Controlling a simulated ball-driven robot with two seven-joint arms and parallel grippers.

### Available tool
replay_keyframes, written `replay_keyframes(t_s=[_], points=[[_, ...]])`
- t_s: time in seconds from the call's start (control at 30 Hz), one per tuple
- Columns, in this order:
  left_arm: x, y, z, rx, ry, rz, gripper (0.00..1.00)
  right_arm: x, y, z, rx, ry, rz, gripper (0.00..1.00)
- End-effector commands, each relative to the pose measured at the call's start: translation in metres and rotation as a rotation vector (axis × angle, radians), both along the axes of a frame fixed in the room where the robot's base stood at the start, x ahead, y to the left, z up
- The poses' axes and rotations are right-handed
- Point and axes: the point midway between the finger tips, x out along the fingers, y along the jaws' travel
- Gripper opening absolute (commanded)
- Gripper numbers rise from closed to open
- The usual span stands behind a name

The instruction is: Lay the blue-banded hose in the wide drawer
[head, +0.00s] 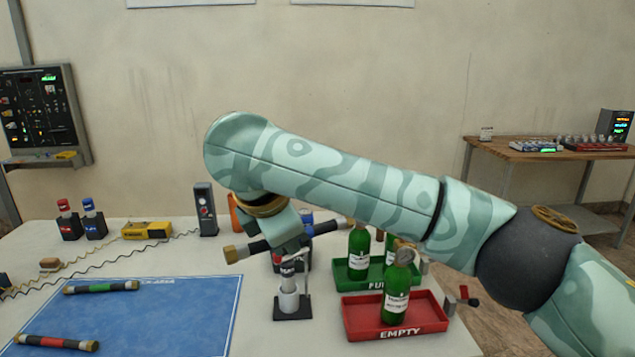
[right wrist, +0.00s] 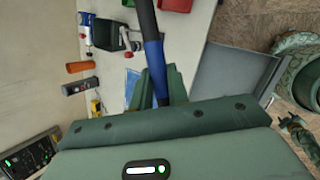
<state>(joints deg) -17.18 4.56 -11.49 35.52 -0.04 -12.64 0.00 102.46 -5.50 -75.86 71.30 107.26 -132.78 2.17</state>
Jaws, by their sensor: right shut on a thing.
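The blue-banded hose (head: 259,246) is dark with brass ends. My right gripper (head: 290,237) is shut on it and holds it nearly level above the table, over a white-and-grey stand (head: 289,298). In the right wrist view the hose's blue band (right wrist: 155,62) lies between the fingers of my right gripper (right wrist: 159,88). In that view a grey open drawer (right wrist: 236,75) juts out beyond the table edge, and its visible inside looks empty. The head view does not show the drawer.
A blue mat (head: 170,310) holds a green-banded hose (head: 101,287) and a red-banded hose (head: 57,342). Green bottles stand in a red tray (head: 425,322) and a green tray (head: 345,274) to the right. A yellow meter (head: 146,231) sits behind the mat.

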Motion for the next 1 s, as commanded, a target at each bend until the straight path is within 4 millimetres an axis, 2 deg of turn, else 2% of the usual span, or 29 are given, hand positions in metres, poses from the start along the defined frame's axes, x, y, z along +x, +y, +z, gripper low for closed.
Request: replay_keyframes(t_s=[0.03, 0.17, 0.27, 0.37, 0.47, 0.6, 0.7, 0.8, 0.9, 1.0], points=[[0.0, 0.0, 0.0, 0.0, 0.0, 0.0, 0.46, -0.012, 0.007, -0.008, -0.011, -0.006, -0.086, 0.0], [0.0, 0.0, 0.0, 0.0, 0.0, 0.0, 0.46, -0.041, 0.01, -0.039, -0.01, -0.006, -0.366, 0.0], [0.0, 0.0, 0.0, 0.0, 0.0, 0.0, 0.46, -0.064, 0.001, -0.065, -0.008, -0.006, -0.595, 0.0], [0.0, 0.0, 0.0, 0.0, -0.001, 0.0, 0.46, -0.088, -0.017, -0.093, -0.007, -0.003, -0.842, 0.0], [0.0, -0.001, 0.0, 0.0, -0.001, 0.001, 0.46, -0.114, -0.049, -0.125, -0.009, 0.0, -1.127, 0.0], [0.0, 0.0, 0.0, 0.0, -0.001, 0.001, 0.46, -0.153, -0.113, -0.164, -0.009, 0.004, -1.524, 0.0], [0.0, 0.0, 0.0, 0.0, -0.001, 0.001, 0.46, -0.178, -0.16, -0.18, -0.006, 0.005, -1.741, 0.0], [0.001, 0.0, 0.0, 0.0, -0.001, 0.001, 0.46, -0.197, -0.203, -0.187, -0.002, 0.003, -1.857, 0.0], [0.001, -0.001, 0.0, -0.001, -0.001, 0.002, 0.46, -0.205, -0.235, -0.189, 0.002, 0.001, -1.906, 0.0], [0.0, -0.001, 0.0, 0.0, -0.001, 0.002, 0.46, -0.203, -0.255, -0.187, 0.004, -0.001, -1.936, 0.0]])
